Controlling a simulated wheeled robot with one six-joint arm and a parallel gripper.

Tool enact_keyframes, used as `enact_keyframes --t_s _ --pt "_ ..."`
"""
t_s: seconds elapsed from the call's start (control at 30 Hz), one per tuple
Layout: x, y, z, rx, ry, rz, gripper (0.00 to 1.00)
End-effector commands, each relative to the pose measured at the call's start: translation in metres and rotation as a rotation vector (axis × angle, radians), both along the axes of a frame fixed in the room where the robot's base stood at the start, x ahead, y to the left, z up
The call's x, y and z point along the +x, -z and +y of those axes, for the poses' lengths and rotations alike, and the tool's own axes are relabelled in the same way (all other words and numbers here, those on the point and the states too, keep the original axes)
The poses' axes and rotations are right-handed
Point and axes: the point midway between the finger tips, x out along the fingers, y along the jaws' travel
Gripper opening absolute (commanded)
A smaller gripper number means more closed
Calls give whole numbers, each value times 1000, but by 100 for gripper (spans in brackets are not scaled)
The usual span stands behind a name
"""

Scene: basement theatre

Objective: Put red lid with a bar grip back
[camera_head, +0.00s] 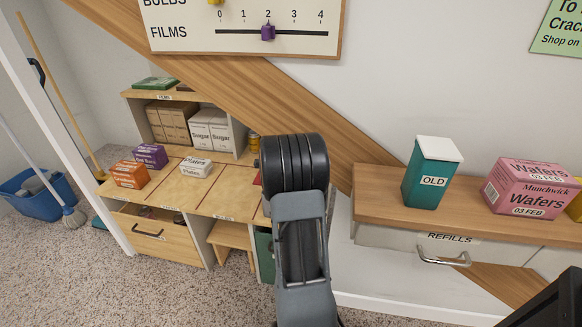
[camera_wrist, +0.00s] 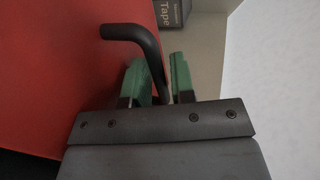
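The red lid (camera_wrist: 50,75) fills the left of the wrist view as a flat red face, with a black bar grip (camera_wrist: 130,34) bent over it. My gripper's green fingers (camera_wrist: 162,82) stand close on either side of one leg of the bar, and the bar fills the narrow gap between them. The gripper appears shut on the bar. In the head view my arm hides the gripper and most of the lid; only a thin red strip (camera_head: 257,179) shows beside the arm. Whether the lid rests on something cannot be told.
A wooden counter (camera_head: 228,190) with boxes and labelled sections stands left of my arm. A grey Tape box (camera_wrist: 172,12) shows beyond the lid. Carpet lies in front.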

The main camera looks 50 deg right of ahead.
Motion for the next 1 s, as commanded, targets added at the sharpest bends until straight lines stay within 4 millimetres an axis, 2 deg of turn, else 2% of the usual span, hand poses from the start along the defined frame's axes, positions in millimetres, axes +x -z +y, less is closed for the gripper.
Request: enact_keyframes --t_s 0.03,0.13,0.37,0.53,1.0 --pt "0 0 0 0 0 0 28" --pt "0 0 0 0 0 0 37" --pt "0 -1 0 0 0 0 37" --pt "0 -12 0 1 0 1 37" --pt "-44 -40 72 0 -2 -1 37"
